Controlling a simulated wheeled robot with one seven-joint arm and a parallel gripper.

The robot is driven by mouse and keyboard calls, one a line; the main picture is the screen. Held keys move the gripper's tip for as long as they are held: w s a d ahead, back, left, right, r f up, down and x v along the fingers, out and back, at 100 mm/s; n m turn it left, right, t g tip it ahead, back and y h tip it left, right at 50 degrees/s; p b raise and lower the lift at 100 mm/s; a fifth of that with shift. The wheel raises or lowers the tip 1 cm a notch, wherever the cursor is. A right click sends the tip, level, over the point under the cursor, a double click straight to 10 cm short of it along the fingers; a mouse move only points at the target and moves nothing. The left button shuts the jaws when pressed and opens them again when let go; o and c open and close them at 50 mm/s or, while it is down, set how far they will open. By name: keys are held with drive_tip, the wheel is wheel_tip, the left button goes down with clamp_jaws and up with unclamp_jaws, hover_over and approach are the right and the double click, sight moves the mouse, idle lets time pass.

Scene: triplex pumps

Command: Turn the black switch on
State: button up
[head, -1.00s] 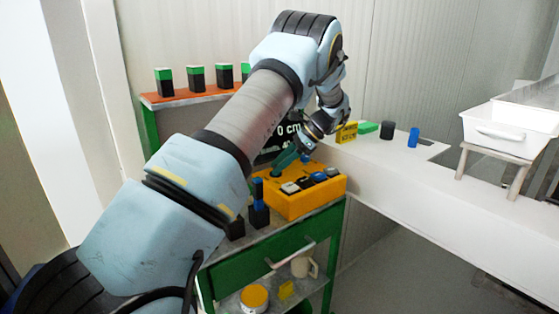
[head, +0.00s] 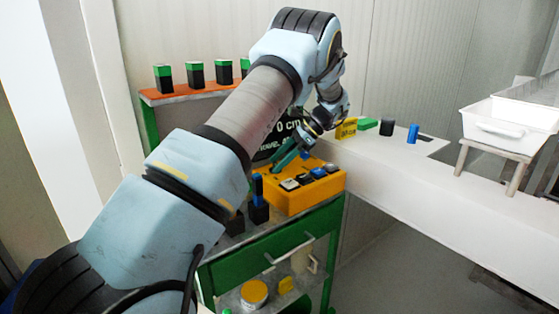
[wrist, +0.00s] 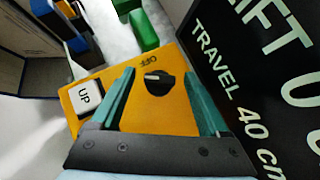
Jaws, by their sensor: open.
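The black switch (wrist: 158,82) is a round knob with a white pointer line on the yellow control box (wrist: 172,122), below the printed word OFF in the wrist view. My gripper (wrist: 160,88) is open, with one green finger on each side of the knob in that view. I cannot tell whether the fingers touch it. In the head view my gripper (head: 288,158) is over the back left of the yellow box (head: 310,198), and the switch is hidden there.
A white UP button (wrist: 86,96) sits beside the switch. A black LIFT sign (wrist: 255,75) stands close at the right. The box is on a green cart (head: 275,240) with black and blue blocks (head: 258,203). A white counter (head: 400,170) runs to the right.

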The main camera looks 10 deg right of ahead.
drive_tip(key=shift+d, duration=0.1)
drive_tip(key=b+v, duration=0.2)
drive_tip(key=v, duration=0.8)
drive_tip(key=shift+d+r, duration=0.15)
drive_tip(key=shift+r, duration=0.1)
